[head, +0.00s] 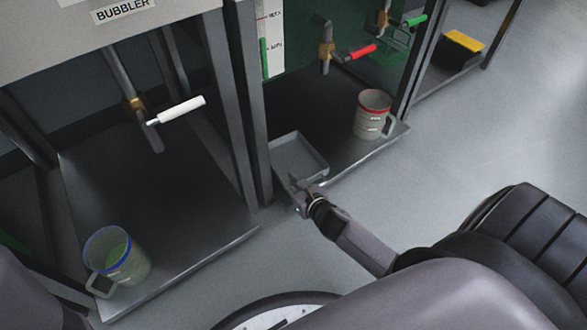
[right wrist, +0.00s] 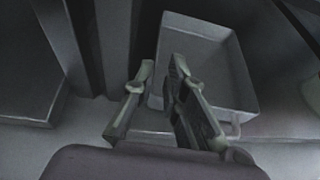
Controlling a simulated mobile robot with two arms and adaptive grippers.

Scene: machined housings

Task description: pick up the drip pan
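The drip pan (head: 300,153) is a shallow grey square tray at the left front of the right-hand lower shelf in the head view. In the right wrist view the drip pan (right wrist: 215,70) lies tilted in the picture, just beyond and right of the fingers. My right gripper (head: 299,183) is at the pan's near edge. In the right wrist view the right gripper (right wrist: 162,72) has its fingers apart, with the pan's left side showing between them and the right finger overlapping the pan's inside. Contact cannot be told. My left gripper is out of view.
A beaker with a red rim (head: 373,115) stands right of the pan on the same shelf. A blue-rimmed beaker with green liquid (head: 117,257) stands on the left shelf. A dark frame post (head: 246,100) rises close to the pan's left. Valves with white (head: 181,110) and red (head: 361,52) handles hang above.

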